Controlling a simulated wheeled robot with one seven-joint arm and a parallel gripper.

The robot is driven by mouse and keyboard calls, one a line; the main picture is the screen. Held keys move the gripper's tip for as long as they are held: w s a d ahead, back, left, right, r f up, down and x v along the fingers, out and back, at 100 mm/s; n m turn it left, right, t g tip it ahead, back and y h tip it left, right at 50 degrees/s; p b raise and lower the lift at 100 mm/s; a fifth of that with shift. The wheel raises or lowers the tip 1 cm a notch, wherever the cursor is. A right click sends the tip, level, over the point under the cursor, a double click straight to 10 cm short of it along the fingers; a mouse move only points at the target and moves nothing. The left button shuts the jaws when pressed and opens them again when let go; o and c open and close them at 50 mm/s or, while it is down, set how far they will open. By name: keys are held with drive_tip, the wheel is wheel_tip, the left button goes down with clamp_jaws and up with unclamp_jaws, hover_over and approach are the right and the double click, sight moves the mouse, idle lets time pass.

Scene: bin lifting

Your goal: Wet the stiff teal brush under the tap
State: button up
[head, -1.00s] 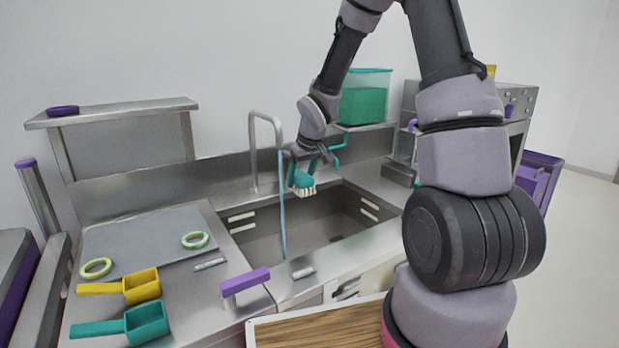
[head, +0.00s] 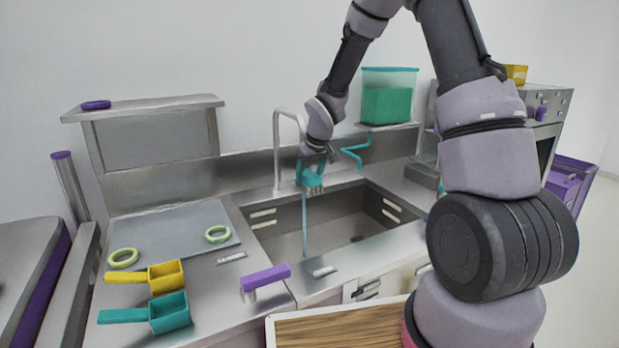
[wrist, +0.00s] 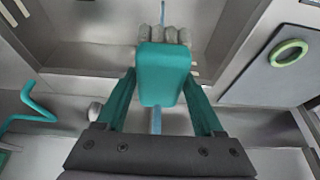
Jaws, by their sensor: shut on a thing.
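My gripper (wrist: 160,110) is shut on the teal brush (wrist: 163,72), with a teal finger on each side of it. The brush's pale bristles (wrist: 165,34) show at its far end in the wrist view. In the head view the brush (head: 311,182) hangs over the sink (head: 335,225), at the stream under the tap (head: 277,150). The blue water stream (head: 305,225) runs down into the basin below the brush. The stream's upper part is hidden behind the brush and gripper, so the exact contact is hard to see.
A teal bent handle (head: 357,150) stands behind the sink. A teal-filled container (head: 388,97) sits on a shelf at the back. Yellow (head: 166,276) and teal (head: 168,312) scoops, green rings (head: 218,234) and a purple-handled object (head: 266,279) lie on the left counter.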

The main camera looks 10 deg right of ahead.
drive_tip(key=s+d, duration=0.4)
drive_tip(key=d, duration=0.2)
drive_tip(key=shift+s+d, duration=0.2)
drive_tip(key=shift+d, duration=0.15)
idle(0.5)
idle(0.5)
idle(0.5)
drive_tip(key=s+d+r, duration=0.2)
drive_tip(key=d+r, duration=0.2)
drive_tip(key=shift+s, duration=0.4)
drive_tip(key=shift+d, duration=0.1)
idle(0.5)
